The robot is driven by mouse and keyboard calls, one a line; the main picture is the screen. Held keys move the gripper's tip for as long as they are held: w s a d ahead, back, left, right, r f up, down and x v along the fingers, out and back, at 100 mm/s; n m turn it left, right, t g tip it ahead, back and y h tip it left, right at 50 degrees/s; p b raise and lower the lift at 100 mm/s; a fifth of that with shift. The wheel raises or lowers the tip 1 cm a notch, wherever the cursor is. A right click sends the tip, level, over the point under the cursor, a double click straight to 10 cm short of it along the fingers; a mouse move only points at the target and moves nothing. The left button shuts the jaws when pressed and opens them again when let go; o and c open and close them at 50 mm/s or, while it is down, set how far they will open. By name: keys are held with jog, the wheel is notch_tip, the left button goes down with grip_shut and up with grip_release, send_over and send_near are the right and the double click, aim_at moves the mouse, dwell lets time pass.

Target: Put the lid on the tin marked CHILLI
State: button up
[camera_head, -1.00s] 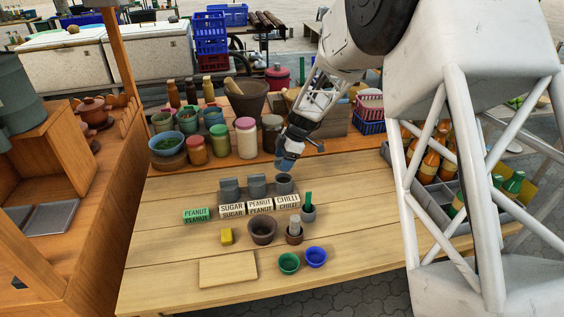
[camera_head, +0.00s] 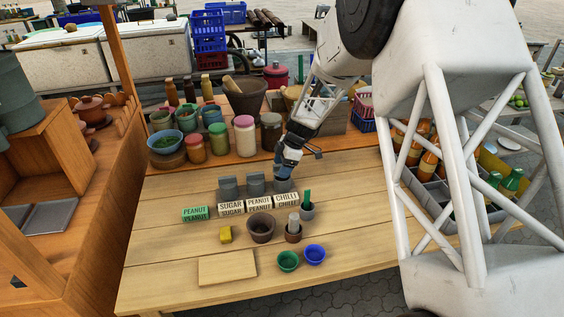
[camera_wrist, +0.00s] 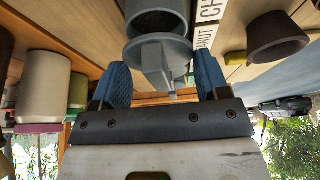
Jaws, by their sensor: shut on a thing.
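The grey CHILLI tin (camera_head: 284,186) stands at the right end of a row of three tins, behind its white CHILLI card (camera_head: 287,199). In the wrist view the tin (camera_wrist: 183,12) shows its dark round mouth. My gripper (camera_head: 285,171) is just above this tin. It is shut on the grey lid (camera_wrist: 160,52), which lies between the blue fingers (camera_wrist: 162,72) in the wrist view. The lid is close to the mouth and overlaps it in the picture; part of the mouth stays visible. I cannot tell whether they touch.
Tins marked SUGAR (camera_head: 228,187) and PEANUT (camera_head: 256,184) stand to the left. A cup with a green item (camera_head: 307,210) stands close on the right. A brown pot (camera_head: 261,228) is in front. Jars (camera_head: 245,137) line the back.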

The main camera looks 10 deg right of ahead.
jog(key=shift+f, duration=0.6)
jog(key=shift+f, duration=0.45)
dwell(1.8)
jog(key=o, duration=1)
jog(key=shift+r, duration=0.1)
jog(key=shift+r, duration=3.4)
jog(key=shift+r, duration=0.1)
jog(key=shift+r, duration=2.4)
